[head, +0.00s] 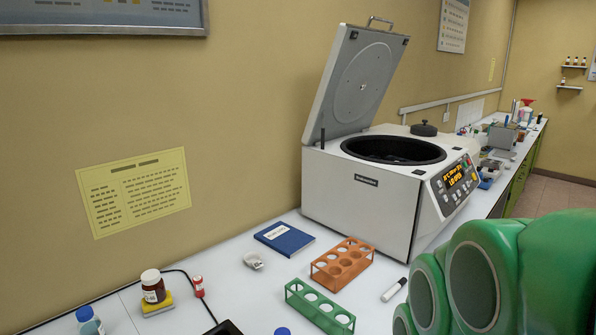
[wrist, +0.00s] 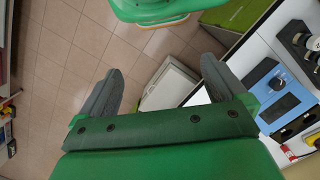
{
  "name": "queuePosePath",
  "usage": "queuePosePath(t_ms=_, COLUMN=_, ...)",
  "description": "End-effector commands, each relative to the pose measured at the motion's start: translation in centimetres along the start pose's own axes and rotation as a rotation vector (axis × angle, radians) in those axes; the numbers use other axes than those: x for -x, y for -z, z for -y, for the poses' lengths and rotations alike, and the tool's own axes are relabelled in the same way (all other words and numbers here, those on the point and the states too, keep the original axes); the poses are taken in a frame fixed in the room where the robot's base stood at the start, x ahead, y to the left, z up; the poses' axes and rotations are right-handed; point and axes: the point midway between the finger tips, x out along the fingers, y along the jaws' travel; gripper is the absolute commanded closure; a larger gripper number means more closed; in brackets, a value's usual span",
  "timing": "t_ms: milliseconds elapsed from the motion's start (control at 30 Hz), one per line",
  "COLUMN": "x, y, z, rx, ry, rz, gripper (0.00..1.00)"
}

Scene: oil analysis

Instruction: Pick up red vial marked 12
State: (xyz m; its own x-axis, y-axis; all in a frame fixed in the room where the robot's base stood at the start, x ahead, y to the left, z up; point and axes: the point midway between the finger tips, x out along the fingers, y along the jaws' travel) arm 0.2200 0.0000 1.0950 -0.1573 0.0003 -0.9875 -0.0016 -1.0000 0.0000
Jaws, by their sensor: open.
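A small red vial (head: 198,286) with a white label stands on the white bench in the head view, right of a brown bottle. Its number is too small to read. My gripper (wrist: 160,74) shows in the wrist view with its two grey fingers spread wide and nothing between them. It points over the tiled floor and a pale box-like thing, away from the bench top. A small red and white thing (wrist: 289,152) shows at the right of the wrist view; I cannot tell whether it is the vial. My fingers are not visible in the head view.
The brown bottle (head: 153,290) stands on a yellow block. A green rack (head: 319,307) and an orange rack (head: 342,264) look empty. A blue book (head: 284,239), a marker (head: 394,290) and an open-lidded centrifuge (head: 358,195) are on the bench. A black cable runs beside the vial.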

Motion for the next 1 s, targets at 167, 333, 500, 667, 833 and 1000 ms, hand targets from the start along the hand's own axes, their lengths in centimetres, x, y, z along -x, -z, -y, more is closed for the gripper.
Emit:
queuePosePath(t_ms=167, x=0.0, y=0.0, z=0.0, rx=0.001, ry=0.000, rz=0.000, gripper=0.31)
queuePosePath(t_ms=333, x=0.0, y=0.0, z=0.0, rx=0.001, ry=0.000, rz=0.000, gripper=0.40)
queuePosePath(t_ms=500, x=0.0, y=0.1, z=0.1, rx=0.001, ry=0.001, rz=0.000, gripper=0.40)
queuePosePath(t_ms=667, x=0.2, y=1.2, z=1.4, rx=0.002, ry=0.037, rz=-0.001, gripper=0.40)
queuePosePath(t_ms=833, x=0.8, y=4.3, z=5.5, rx=-0.007, ry=0.146, rz=-0.005, gripper=0.40)
queuePosePath(t_ms=1000, x=1.8, y=7.7, z=10.4, rx=-0.039, ry=0.278, rz=0.003, gripper=0.40)
